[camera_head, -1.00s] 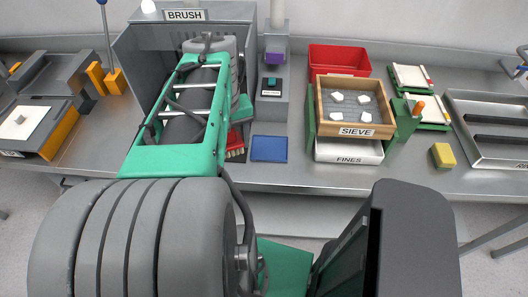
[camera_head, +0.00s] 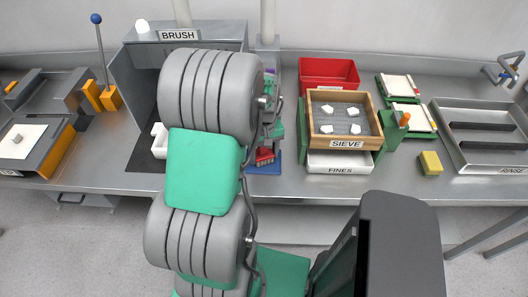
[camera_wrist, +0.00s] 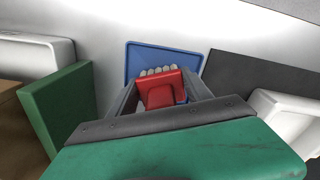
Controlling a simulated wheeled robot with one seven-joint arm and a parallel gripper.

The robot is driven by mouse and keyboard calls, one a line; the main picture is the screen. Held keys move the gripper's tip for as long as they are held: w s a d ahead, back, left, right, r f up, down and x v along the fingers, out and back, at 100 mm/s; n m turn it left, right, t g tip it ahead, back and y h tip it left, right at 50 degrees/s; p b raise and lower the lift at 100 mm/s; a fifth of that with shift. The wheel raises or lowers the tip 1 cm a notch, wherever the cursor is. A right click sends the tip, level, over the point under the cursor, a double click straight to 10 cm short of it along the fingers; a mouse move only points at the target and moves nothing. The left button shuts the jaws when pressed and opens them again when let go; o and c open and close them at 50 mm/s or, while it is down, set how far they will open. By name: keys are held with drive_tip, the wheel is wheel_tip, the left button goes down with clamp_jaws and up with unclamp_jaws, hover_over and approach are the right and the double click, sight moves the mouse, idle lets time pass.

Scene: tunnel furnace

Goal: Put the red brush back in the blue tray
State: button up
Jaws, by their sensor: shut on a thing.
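The red brush (camera_wrist: 160,92), with pale bristles at its end, is between the fingers of my gripper (camera_wrist: 158,88) in the wrist view. My gripper is shut on it. The blue tray (camera_wrist: 136,56) lies flat beyond the brush in that view, and the brush and fingers cover its near part. In the head view the brush (camera_head: 264,156) is over the blue tray (camera_head: 265,170), of which only the front part shows. My arm covers the area left of it. I cannot tell whether the brush touches the tray.
A wooden sieve box (camera_head: 375,127) with several white pieces stands right of the tray, above a white fines drawer (camera_head: 340,162). A red bin (camera_head: 329,72) is behind it. The grey brush booth (camera_head: 128,78) is on the left. A yellow sponge (camera_head: 430,163) lies farther right.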

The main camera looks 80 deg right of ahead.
drive_tip(key=shift+f, duration=0.35)
drive_tip(key=o, duration=1.2)
drive_tip(key=shift+r, duration=0.1)
